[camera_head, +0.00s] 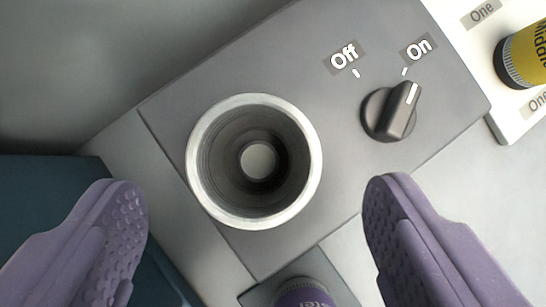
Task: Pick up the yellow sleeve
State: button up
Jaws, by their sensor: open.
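A yellow sleeve (524,54) with a black ribbed end lies partly in view at the upper right, on a white panel. Lettering on it reads "Middle", cut off by the picture edge. My gripper (255,225) is open and empty, its two purple fingers wide apart at the lower left and lower right. The yellow sleeve is well outside the fingers, up and to the right of the right finger. A round metal socket (203,187) in a grey panel shows between and above the fingers, with nothing in it.
A black knob (391,110) stands on the grey panel (290,60), its white mark toward "On". A purple cylinder (304,294) is partly visible at the bottom edge. The white panel (510,118) carries labels reading "One". A dark teal surface (45,190) lies at the left.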

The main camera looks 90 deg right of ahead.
aim_at(262, 123)
jog(key=b+x, duration=0.3)
jog(key=x, duration=0.2)
jog(key=shift+w+f, duration=0.15)
jog(key=shift+f, duration=0.2)
jog(key=shift+r, duration=0.15)
jog(key=c, duration=1.5)
jog(key=shift+o, duration=0.2)
jog(key=shift+s+r+p, duration=0.25)
jog(key=shift+r+p, duration=0.4)
notch_tip(262, 123, up, 11)
jog(key=p, duration=0.5)
jog(key=s+a, duration=0.1)
jog(key=s, duration=1.8)
jog(key=shift+s+f, duration=0.3)
jog(key=shift+f, duration=0.05)
jog(key=shift+r, duration=0.1)
